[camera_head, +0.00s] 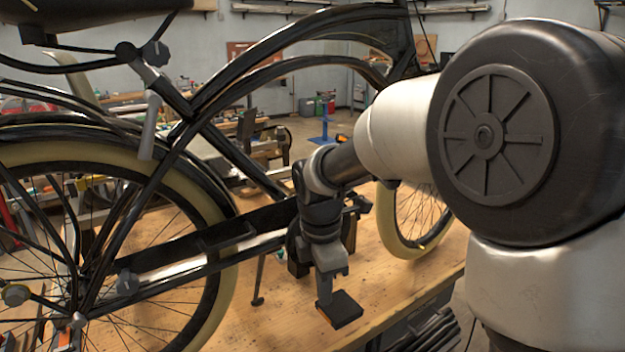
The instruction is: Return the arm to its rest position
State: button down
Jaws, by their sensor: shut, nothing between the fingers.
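My arm reaches in from the right side of the head view, with its large white and black links close to the camera. My gripper (338,306) hangs downward at the arm's end near the middle of the picture. It is shut and empty, with dark fingertips low over the front part of the wooden bench. In the picture it is just right of the bicycle's rear wheel (222,285) and in front of the lower frame. How far it is from the frame is hard to tell.
A black bicycle frame (150,190) with cream tyres stands on the wooden bench (385,290). The front wheel (420,215) is partly hidden behind my arm. The bench's front edge runs along the lower right. Cluttered benches stand behind.

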jog(key=s+d+r+m+t+p, duration=0.2)
jog(key=s+d+r+m, duration=0.4)
jog(key=s+m, duration=0.3)
jog(key=s+d+r+m+t+p, duration=0.2)
jog(key=s+d+r+m, duration=0.3)
jog(key=s+r+m, duration=0.4)
jog(key=s+m, duration=0.1)
jog(key=m, duration=0.2)
jog(key=shift+d+r+t+y+p, duration=0.25)
jog(key=shift+d+t+y+p, duration=0.05)
jog(key=shift+d+p, duration=0.1)
